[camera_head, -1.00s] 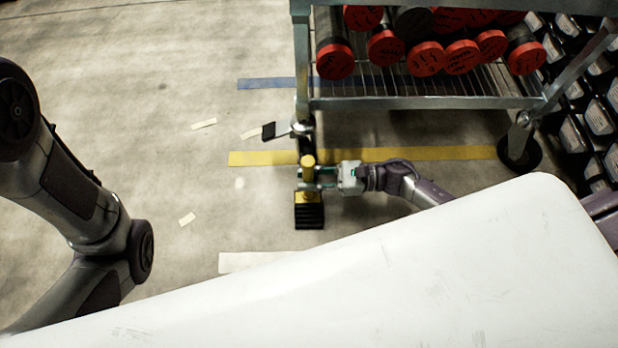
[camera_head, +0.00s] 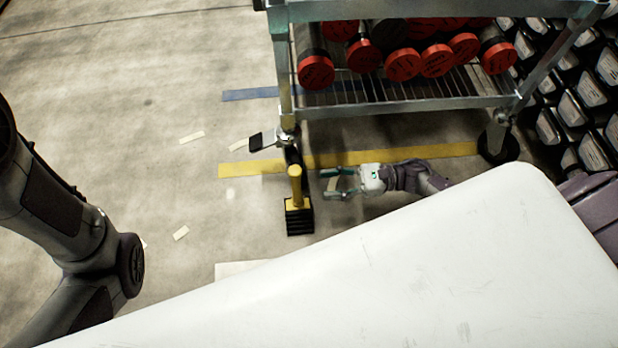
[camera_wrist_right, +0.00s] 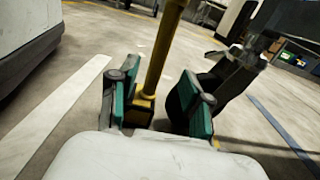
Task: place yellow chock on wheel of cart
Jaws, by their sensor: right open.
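The yellow chock (camera_head: 298,206) stands upright on the floor by the cart's front left wheel (camera_head: 291,156). It has a black ribbed front and an upright yellow handle (camera_head: 295,184). The chock appears against or very close to the wheel; contact is hidden. My right gripper (camera_head: 330,185) is open and empty, a little to the right of the handle. In the right wrist view the handle (camera_wrist_right: 164,50) rises beyond the gap between the open fingers (camera_wrist_right: 160,100), with the dark wheel (camera_wrist_right: 222,80) to its right. My left gripper is out of view.
The metal cart (camera_head: 400,104) carries several red-capped core tubes (camera_head: 437,60). A black brake pedal (camera_head: 256,142) sticks out left of the wheel. A yellow floor stripe (camera_head: 400,155) runs beneath the cart. Open floor lies to the left.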

